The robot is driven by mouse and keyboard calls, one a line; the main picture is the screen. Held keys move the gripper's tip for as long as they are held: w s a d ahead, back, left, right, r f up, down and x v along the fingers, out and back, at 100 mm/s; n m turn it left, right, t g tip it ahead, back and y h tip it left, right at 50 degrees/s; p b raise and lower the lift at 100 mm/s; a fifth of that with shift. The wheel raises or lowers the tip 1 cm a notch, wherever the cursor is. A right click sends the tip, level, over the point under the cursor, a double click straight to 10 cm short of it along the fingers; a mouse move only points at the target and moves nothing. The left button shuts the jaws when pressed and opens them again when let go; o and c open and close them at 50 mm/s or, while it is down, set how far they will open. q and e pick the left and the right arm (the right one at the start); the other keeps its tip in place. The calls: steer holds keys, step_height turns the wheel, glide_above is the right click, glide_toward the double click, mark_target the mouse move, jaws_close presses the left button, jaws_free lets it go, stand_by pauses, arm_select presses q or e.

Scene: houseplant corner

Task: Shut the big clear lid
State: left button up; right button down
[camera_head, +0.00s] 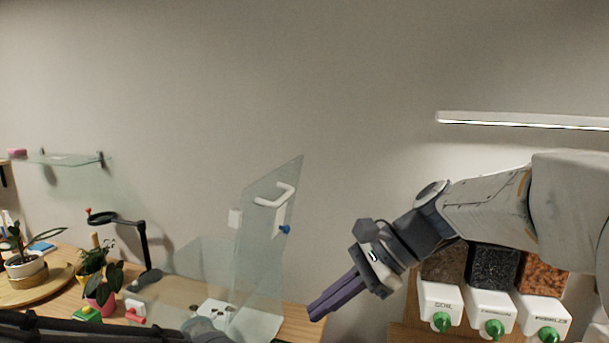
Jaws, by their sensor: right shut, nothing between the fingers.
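The big clear lid (262,235) stands open as a tilted, nearly upright glass panel in the middle of the view. It has a white handle (275,197) near its top and a blue knob (285,229) on its right edge. The lid belongs to a clear glass case (203,262) on the table. My right gripper (318,308) is shut and empty, to the right of the lid and apart from it, pointing down and left. My left gripper is not in view; only dark arm parts show at the bottom left.
Potted plants (26,266), a black ring-topped stand (144,245) and small coloured items crowd the wooden table at left. Dispensers with green knobs (494,328) stand below my right arm. A glass shelf (70,159) is on the wall. Space between lid and right gripper is clear.

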steer(key=w+d+r+m+t+y+p, duration=0.1)
steer(key=w+d+r+m+t+y, duration=0.1)
steer(key=w+d+r+m, duration=0.35)
steer(key=w+d+r+m+t+y+p, duration=0.2)
steer(key=w+d+r, duration=0.1)
steer(key=r, duration=0.6)
arm_select(q)
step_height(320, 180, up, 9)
steer(key=p, duration=0.4)
arm_select(e)
steer(key=r+x, duration=0.2)
steer(key=x, duration=1)
steer(key=shift+w+a, duration=0.45)
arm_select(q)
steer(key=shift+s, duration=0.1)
arm_select(e)
steer(key=shift+r, duration=0.1)
